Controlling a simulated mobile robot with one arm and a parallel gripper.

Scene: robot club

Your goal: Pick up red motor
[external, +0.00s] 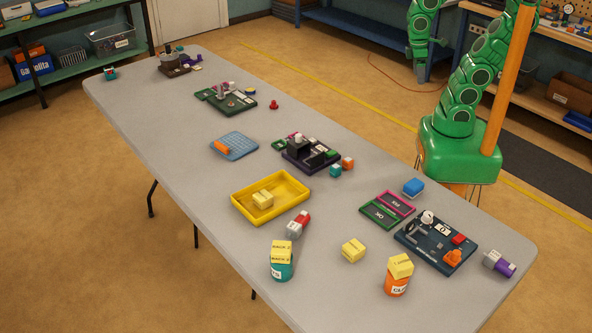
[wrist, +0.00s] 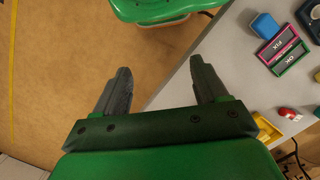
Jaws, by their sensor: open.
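The red motor (external: 303,218), a small red cylinder with a light grey end, lies on the table between the yellow tray and the teal jar. My gripper (wrist: 160,78) is open and empty.
The yellow tray (external: 239,207) holds yellow blocks. A teal jar (external: 281,270) and an orange jar (external: 396,286) carry yellow blocks on top. A loose yellow block (external: 353,250), a dark blue board (external: 421,252) and a purple motor (external: 503,266) stand nearby. Bare table surrounds the red motor.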

